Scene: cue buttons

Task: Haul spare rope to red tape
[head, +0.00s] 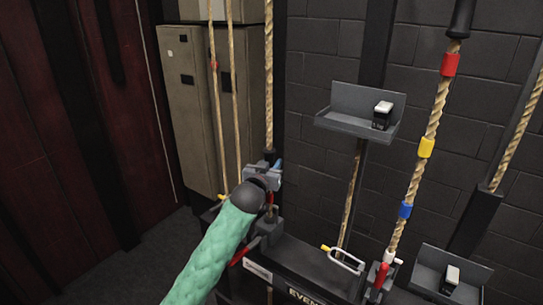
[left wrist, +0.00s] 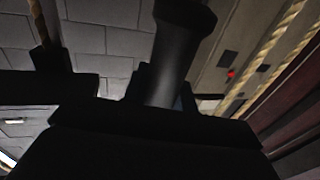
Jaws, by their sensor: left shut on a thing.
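A tan rope (head: 269,75) hangs at centre-left and runs down into a dark sleeve (head: 270,155). My left gripper (head: 268,170) is at this sleeve, shut on it; the wrist and fingers hide part of it. In the left wrist view a black cylinder (left wrist: 172,70) with a wider top stands between the dark fingers. Two thinner ropes hang further left; one bears a small red mark (head: 214,65). At right a thick rope bears red tape (head: 450,64) at the top, yellow tape (head: 426,147) and blue tape (head: 405,210). My right gripper is out of view.
A grey shelf (head: 350,122) with a small black-and-white box is on the brick wall; a similar tray (head: 450,277) is lower right. A dark rail (head: 315,272) with red-handled levers runs below. Beige cabinets (head: 187,110) and a dark red curtain (head: 50,150) stand left.

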